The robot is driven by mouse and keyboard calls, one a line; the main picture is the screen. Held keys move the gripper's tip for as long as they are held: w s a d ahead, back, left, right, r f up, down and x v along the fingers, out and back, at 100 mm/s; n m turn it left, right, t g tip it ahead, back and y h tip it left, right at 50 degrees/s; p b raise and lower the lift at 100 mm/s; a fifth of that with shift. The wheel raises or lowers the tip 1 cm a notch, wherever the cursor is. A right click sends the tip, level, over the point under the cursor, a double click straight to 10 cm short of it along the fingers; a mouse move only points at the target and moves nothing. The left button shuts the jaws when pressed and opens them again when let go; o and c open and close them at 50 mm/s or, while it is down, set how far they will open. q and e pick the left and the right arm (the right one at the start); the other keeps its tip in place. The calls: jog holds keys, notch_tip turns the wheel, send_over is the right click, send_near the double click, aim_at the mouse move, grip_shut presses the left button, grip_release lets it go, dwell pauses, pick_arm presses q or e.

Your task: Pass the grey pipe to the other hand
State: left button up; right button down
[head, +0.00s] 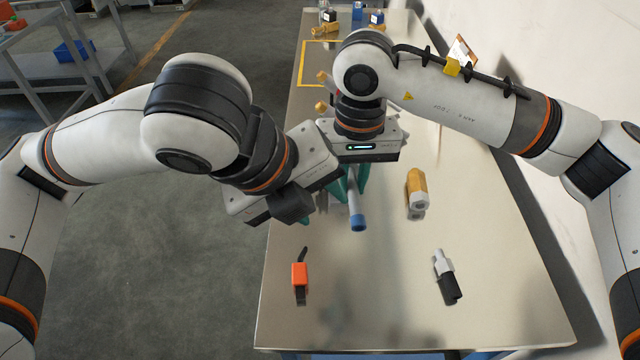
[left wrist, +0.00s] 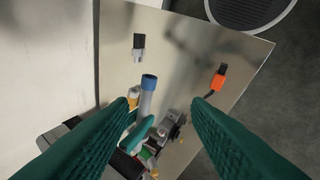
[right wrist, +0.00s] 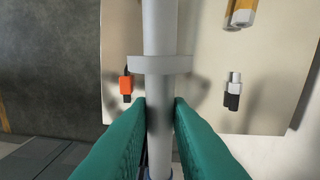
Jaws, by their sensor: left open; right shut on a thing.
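The grey pipe (head: 354,203) has a blue end and hangs above the table below my right gripper in the head view. My right gripper (right wrist: 160,108) is shut on the pipe, with a green finger on each side of it; the pipe, with a pale collar (right wrist: 160,64), runs up through the right wrist view. My left gripper (left wrist: 166,104) is open and empty. In the left wrist view the pipe's blue end (left wrist: 149,82) shows between and beyond its spread fingers. In the head view the left fingers are mostly hidden by the gripper bodies.
On the steel table (head: 400,310) lie an orange-and-black item (head: 300,277), a silver-and-black item (head: 446,274) and a yellow-and-silver item (head: 416,190). Several small items stand at the far end. A wall runs along the right side. The table's front is mostly clear.

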aim_at(356, 211)
jog(key=shift+a, duration=0.1)
jog(key=shift+s, duration=0.1)
pick_arm(q)
jog(key=w+d+f, duration=0.1)
jog(key=f, duration=0.1)
jog(key=w+d+f+m+t, duration=0.1)
jog(key=w+d+f, duration=0.1)
jog(key=w+d+f+m, duration=0.1)
jog(key=d+f, duration=0.1)
jog(key=f, duration=0.1)
jog(key=shift+w+d+t, duration=0.1)
jog(key=shift+w+t, duration=0.05)
jog(key=shift+t, duration=0.15)
grip_shut()
pick_arm(e)
jog(key=c, duration=1.3)
grip_release()
jog(key=shift+o, duration=0.2)
